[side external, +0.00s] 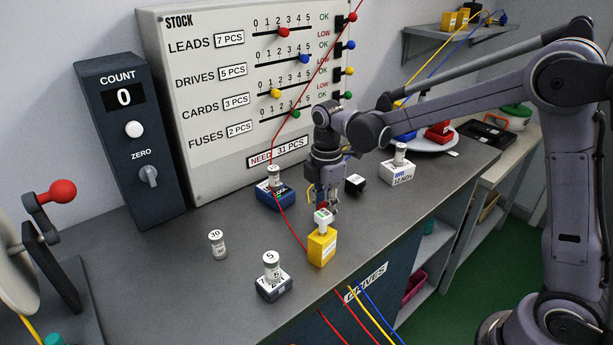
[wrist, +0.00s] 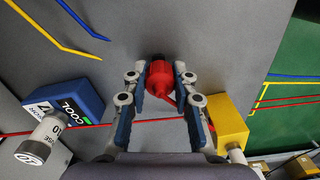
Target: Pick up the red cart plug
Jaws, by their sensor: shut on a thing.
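The red cart plug (wrist: 159,77) sits between the two fingertips of my gripper (wrist: 160,88) in the wrist view, with a finger against each side. A short red piece runs down from it between the fingers. In the side view my gripper (side external: 329,203) points down over the bench, just behind the yellow block (side external: 322,247). Only a small red patch of the plug shows there among the fingers. I cannot tell from these views whether the plug touches the bench.
The yellow block, with a white top, stands close to my gripper. A blue block (side external: 275,195) with a white cylinder stands to its left, and a white box (side external: 397,172) behind right. A thin red lead (side external: 290,222) crosses the bench.

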